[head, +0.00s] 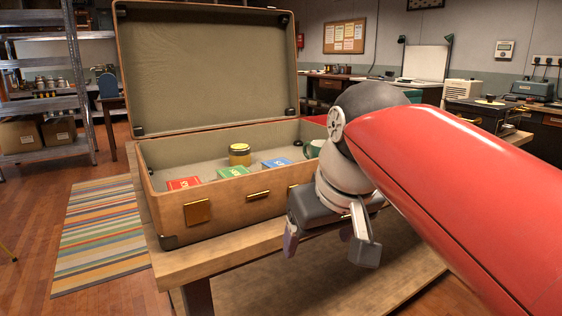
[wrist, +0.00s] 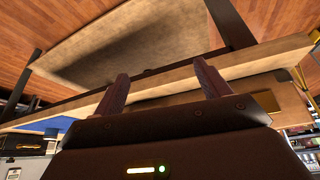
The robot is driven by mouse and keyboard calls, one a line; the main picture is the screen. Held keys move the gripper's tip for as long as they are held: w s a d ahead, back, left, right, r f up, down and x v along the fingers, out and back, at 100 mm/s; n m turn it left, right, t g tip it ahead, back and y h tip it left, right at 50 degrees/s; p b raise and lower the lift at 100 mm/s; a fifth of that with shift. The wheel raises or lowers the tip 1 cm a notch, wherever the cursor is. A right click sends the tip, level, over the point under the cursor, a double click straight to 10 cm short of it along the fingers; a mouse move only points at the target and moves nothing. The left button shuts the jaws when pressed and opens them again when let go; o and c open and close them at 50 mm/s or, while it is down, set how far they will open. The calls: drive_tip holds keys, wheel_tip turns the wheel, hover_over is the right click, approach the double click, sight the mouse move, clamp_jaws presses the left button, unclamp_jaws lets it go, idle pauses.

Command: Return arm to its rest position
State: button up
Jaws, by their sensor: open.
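My gripper (head: 330,240) hangs in front of the right part of an open suitcase, just past the front edge of the wooden table (head: 215,262). Its two fingers are spread apart with nothing between them. In the wrist view, my gripper (wrist: 160,85) shows both fingertips apart and empty, with the table edge (wrist: 150,94) behind them. My red arm reaches in from the right and hides part of the table and the suitcase's right end.
The open suitcase (head: 225,212) holds a yellow jar (head: 239,155), a red box (head: 184,184), a green box (head: 232,172), a blue box (head: 277,163) and a green mug (head: 313,149). A striped rug (head: 100,235) and metal shelves (head: 45,90) are at left. A workbench lines the back.

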drive_tip(key=s+d+f+m, duration=0.1)
drive_tip(key=s+d+f, duration=0.2)
drive_tip(key=f, duration=0.3)
drive_tip(key=s+d+f+m+h, duration=0.1)
drive_tip(key=s+d+f, duration=0.2)
drive_tip(key=f, duration=0.3)
drive_tip(key=s+d+f+m, duration=0.2)
drive_tip(key=s+d+f, duration=0.1)
drive_tip(key=f, duration=0.2)
drive_tip(key=shift+d+f+t, duration=0.3)
drive_tip(key=shift+f+t, duration=0.1)
